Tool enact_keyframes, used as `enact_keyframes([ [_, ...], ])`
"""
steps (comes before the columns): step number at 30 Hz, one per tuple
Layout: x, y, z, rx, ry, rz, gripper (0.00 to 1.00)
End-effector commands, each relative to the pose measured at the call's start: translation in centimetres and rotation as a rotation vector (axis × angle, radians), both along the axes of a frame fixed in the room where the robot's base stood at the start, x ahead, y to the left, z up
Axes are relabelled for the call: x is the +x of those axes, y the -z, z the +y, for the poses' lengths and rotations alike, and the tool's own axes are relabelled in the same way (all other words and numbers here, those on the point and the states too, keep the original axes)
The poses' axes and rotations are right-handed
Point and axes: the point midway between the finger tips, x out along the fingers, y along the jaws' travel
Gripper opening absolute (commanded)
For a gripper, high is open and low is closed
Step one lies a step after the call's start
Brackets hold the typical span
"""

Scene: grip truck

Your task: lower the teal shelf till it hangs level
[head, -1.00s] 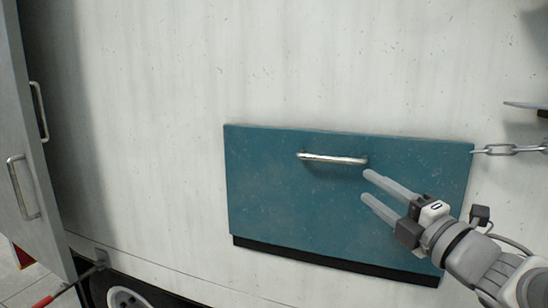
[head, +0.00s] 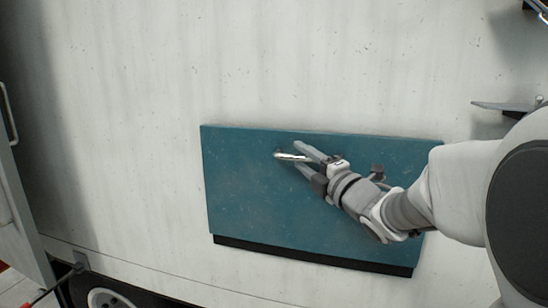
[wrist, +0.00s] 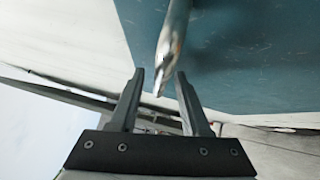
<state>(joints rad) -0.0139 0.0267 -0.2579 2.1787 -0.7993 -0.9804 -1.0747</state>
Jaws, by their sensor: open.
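The teal shelf (head: 250,205) is a flat panel folded up against the pale truck side, with a black strip along its lower edge. Its metal bar handle (head: 290,157) is near the top edge, partly hidden behind my gripper (head: 297,156). In the wrist view the handle (wrist: 174,45) runs down toward the space between the two open fingers of my gripper (wrist: 158,90), with the teal panel (wrist: 240,50) behind it. The fingers are apart and do not visibly clamp the handle.
A grey door with handles (head: 20,220) stands at the left edge. A wheel (head: 105,298) is at the lower left. A grey ledge (head: 500,106) juts out at the right. The pale wall (head: 250,60) above the panel is clear.

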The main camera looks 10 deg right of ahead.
Motion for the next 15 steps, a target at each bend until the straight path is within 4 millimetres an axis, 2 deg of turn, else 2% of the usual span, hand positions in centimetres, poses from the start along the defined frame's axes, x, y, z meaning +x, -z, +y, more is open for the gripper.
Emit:
enact_keyframes([
  [4,-0.02,0.01,-0.02,0.0,0.0,0.0,0.45],
  [11,-0.04,0.02,-0.03,0.0,0.0,0.0,0.04],
  [12,-0.04,0.01,-0.04,0.0,0.0,0.0,0.0],
  [15,-0.05,0.02,-0.04,0.0,0.0,0.0,0.0],
])
